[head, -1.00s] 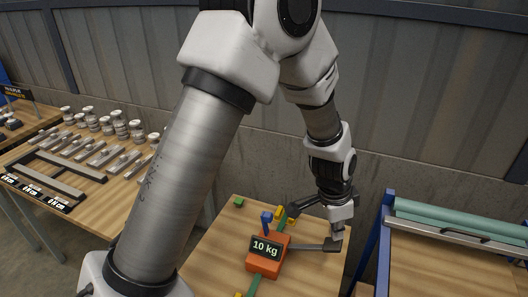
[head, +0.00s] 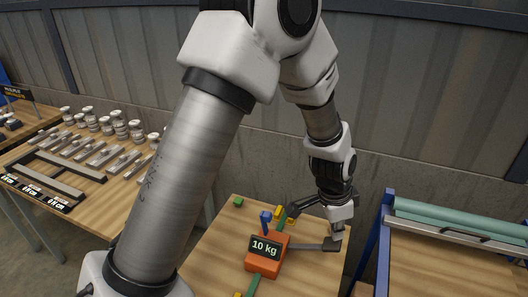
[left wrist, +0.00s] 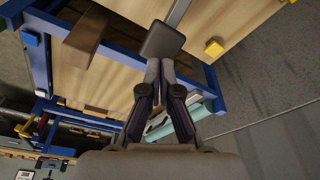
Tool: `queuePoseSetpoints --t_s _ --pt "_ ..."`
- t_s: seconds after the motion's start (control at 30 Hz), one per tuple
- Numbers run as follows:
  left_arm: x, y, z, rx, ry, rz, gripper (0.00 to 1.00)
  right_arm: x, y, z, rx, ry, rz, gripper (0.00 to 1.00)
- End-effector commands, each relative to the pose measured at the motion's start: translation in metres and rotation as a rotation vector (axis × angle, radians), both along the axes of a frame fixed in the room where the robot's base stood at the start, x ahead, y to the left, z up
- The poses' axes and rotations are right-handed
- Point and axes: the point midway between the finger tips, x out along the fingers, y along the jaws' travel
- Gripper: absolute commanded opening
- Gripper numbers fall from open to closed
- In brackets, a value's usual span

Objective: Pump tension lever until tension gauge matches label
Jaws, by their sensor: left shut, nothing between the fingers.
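An orange tension box (head: 262,265) stands on a wooden table and carries a dark plate reading "10 kg" (head: 264,247). I cannot tell whether this plate is the gauge or the label. A grey lever (head: 312,247) sticks out from the box to the right and looks about level. My left gripper (head: 338,234) is shut and empty, with its tips at the lever's outer end. In the left wrist view the shut fingers (left wrist: 160,64) point at the lever's dark square end pad (left wrist: 163,40). I cannot tell whether they touch. My right gripper is out of view.
A green strap (head: 254,284) runs through the box. Blue (head: 266,217), yellow (head: 279,211) and green (head: 239,202) pieces are close by. A blue-framed rack with teal rolls (head: 455,217) stands at right. A table with several insulators (head: 120,128) is at left.

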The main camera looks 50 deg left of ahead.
Motion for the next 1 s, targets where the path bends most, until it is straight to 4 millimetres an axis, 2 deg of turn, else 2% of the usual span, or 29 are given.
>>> queuePoseSetpoints --t_s 1.0 --pt "0.000 0.000 -0.064 0.000 0.001 0.001 0.00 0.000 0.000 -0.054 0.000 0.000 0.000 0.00"
